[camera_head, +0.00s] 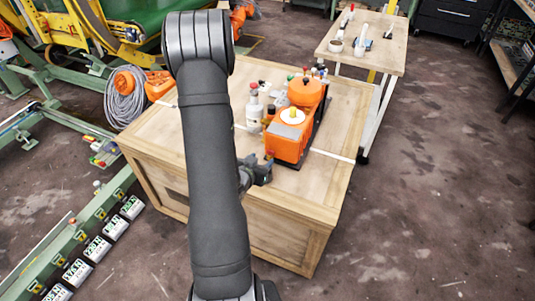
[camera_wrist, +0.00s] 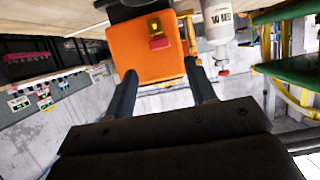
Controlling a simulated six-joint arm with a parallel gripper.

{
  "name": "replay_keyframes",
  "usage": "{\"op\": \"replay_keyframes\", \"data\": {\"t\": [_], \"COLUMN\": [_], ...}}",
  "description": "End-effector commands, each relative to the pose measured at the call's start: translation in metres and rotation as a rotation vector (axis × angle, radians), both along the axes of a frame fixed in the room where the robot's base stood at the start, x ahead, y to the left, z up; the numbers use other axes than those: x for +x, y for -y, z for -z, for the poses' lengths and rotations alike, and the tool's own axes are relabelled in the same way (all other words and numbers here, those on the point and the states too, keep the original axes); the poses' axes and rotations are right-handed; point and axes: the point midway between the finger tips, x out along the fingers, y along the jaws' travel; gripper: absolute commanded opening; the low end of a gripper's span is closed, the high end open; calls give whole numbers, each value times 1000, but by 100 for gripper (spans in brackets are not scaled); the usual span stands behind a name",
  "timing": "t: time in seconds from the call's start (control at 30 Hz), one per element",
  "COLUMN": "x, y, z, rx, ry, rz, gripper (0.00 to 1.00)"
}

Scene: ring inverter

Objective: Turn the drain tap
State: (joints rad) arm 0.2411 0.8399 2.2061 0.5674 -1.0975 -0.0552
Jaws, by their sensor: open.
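An orange machine (camera_head: 286,142) with a yellow-white cap stands on the wooden crate (camera_head: 206,90). The wrist view is upside down and shows the machine's orange face (camera_wrist: 128,48) straight ahead. A small brass fitting with a red part, which looks like the drain tap (camera_wrist: 158,42), sits on that face. In the wrist view my gripper (camera_wrist: 160,67) is open, its two dark fingers apart with the tap between their lines and beyond their tips. Nothing is between the fingers. In the head view my gripper (camera_head: 260,172) is by the machine's near side, and the tap is hidden.
A white bottle with a red cap (camera_head: 254,106) stands left of the machine and shows close to the right finger in the wrist view (camera_wrist: 217,20). A second orange unit (camera_head: 306,90) stands behind. A workbench (camera_head: 372,50) is at the back right.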

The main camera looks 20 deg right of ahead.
Motion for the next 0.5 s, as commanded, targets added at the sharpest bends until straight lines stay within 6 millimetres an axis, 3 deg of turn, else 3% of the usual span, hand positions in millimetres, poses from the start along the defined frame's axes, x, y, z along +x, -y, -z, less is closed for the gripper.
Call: {"op": "replay_keyframes", "data": {"t": [0.2, 0.5], "x": [27, 44], "y": [29, 44], "z": [17, 26], "rx": [-1, 1], "ry": [-1, -1], "rz": [2, 0], "gripper": [51, 51]}}
